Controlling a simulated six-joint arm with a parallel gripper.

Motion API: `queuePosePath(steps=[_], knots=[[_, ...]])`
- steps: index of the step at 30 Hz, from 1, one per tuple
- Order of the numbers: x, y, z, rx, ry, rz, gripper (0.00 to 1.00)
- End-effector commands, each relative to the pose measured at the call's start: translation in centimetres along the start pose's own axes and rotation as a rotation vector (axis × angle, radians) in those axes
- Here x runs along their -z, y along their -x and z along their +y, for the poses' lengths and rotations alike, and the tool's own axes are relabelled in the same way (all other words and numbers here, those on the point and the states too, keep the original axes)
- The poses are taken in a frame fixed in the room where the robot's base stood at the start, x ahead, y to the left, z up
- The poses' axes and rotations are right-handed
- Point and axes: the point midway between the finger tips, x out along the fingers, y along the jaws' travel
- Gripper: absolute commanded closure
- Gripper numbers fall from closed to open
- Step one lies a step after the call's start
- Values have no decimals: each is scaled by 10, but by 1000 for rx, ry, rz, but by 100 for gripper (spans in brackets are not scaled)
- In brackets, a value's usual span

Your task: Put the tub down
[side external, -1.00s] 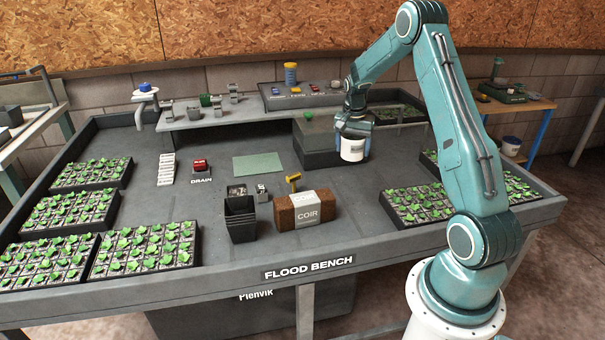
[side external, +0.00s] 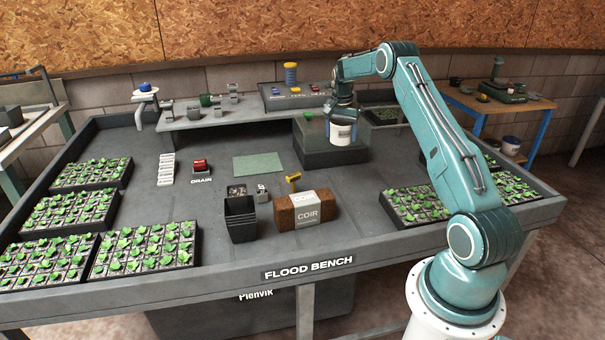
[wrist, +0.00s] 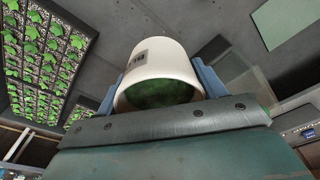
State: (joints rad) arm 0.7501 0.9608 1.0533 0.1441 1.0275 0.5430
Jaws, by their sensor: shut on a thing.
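The white tub (side external: 341,133) is in my gripper (side external: 341,122) near the back of the bench. In the side view it shows over the dark box (side external: 328,158); I cannot tell whether it touches the box. In the wrist view, the tub (wrist: 160,62) sits between the two blue fingers of my gripper (wrist: 160,85). It has a small dark label and green material shows inside its mouth. My gripper is shut on the tub.
A raised shelf (side external: 225,113) with small items runs behind. A green mat (side external: 258,164), a black pot stack (side external: 241,220) and a coir block (side external: 306,212) stand nearer the front. Seedling trays (side external: 92,173) line both sides. The bench around the mat is mostly clear.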

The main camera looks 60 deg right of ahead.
Motion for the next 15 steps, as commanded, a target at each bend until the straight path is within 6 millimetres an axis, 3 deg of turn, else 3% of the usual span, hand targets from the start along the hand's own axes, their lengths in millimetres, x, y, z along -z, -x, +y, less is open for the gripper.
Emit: queuePosePath(steps=[8,15], knots=[[-1,-8,0,-1,0,-2,59],[-6,-42,0,-2,1,-3,59]])
